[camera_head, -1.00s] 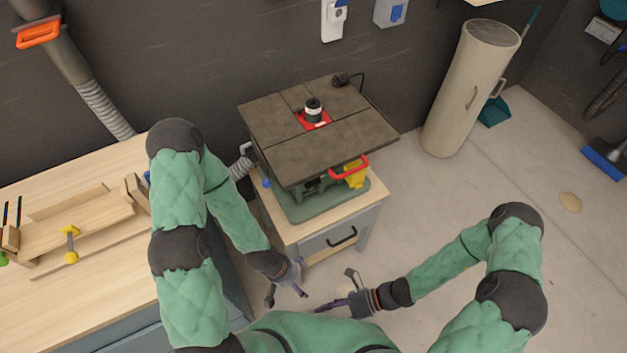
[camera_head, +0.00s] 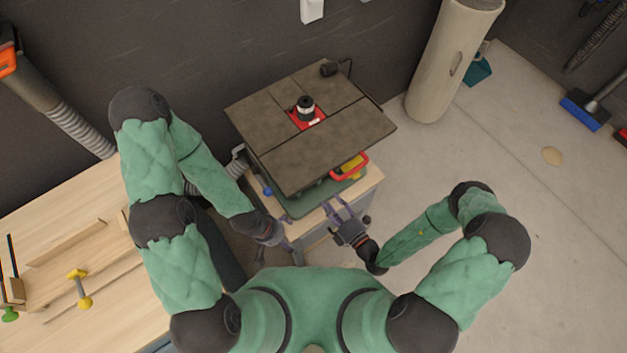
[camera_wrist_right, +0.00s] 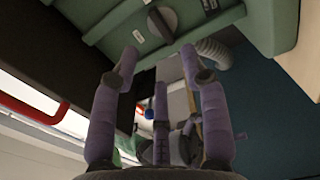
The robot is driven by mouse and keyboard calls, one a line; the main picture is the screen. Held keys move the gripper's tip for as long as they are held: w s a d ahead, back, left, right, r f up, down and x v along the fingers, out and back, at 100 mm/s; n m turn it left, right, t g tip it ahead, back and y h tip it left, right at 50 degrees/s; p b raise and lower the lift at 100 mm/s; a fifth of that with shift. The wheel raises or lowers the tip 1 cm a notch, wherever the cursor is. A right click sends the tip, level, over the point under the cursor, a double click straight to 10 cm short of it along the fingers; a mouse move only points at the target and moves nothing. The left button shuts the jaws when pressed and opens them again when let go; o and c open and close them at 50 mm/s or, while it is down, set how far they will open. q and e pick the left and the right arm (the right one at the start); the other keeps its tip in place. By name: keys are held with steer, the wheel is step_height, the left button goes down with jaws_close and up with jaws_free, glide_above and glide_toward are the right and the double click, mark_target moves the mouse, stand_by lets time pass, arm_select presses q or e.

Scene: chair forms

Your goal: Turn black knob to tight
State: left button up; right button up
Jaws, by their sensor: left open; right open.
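A dark round knob (camera_wrist_right: 162,22) sits on the green machine housing (camera_wrist_right: 112,24) in the right wrist view, with small pale labels beside it. In the head view the tabletop hides this knob. My right gripper (camera_head: 337,206) is open at the front edge of the machine's stand. My left gripper (camera_head: 277,250) is open and low, in front of the stand and left of the right gripper.
The brown machine tabletop (camera_head: 320,151) overhangs the housing. A red handle (camera_head: 349,166) is at its front right. A wooden workbench (camera_head: 70,290) stands at left, a beige cylinder (camera_head: 450,60) at back right. The floor at right is mostly clear.

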steer(key=x, duration=0.9)
steer(key=shift+w+a, duration=0.15)
jaws_close()
